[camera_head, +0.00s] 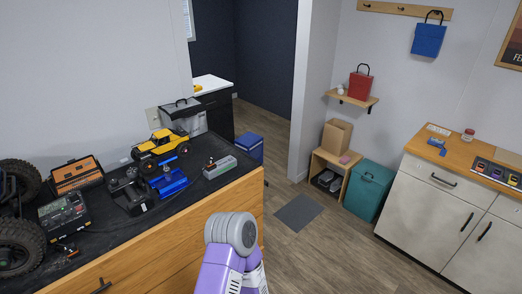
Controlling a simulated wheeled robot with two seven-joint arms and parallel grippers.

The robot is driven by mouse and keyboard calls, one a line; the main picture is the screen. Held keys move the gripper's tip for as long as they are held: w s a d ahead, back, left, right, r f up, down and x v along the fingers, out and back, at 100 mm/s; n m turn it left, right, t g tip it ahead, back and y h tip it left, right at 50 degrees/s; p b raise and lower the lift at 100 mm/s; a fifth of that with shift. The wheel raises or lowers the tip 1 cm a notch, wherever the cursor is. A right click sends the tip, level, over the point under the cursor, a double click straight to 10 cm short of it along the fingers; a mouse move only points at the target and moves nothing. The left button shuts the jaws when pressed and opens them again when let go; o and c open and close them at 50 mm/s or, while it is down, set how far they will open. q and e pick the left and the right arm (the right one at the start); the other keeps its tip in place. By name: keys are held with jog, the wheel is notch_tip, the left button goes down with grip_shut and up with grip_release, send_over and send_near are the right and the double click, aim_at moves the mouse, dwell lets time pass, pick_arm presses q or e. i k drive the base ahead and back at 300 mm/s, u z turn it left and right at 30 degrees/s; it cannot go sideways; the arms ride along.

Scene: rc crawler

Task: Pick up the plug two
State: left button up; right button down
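No part is clearly marked as plug two. A small dark connector with an orange tip (68,250) lies on the black-topped bench (120,240) in front of the black charger (64,215). Another small dark and orange piece (210,162) is at the left end of the grey-green battery-like block (220,167), near the bench's right end. I cannot tell which of these is the plug. A purple and grey link of one of my arms rises at the bottom centre, right of the bench front. Neither gripper shows.
A yellow crawler (159,141), a blue chassis part (170,184), a black transmitter-like device (130,192), an orange-black case (77,174) and large tyres (18,245) crowd the bench. Floor (325,250) is open to the right, before a white cabinet (440,200).

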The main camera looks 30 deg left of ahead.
aim_at(211, 163)
jog(key=u, duration=0.3)
jog(key=i, duration=1.05)
jog(key=u, duration=0.75)
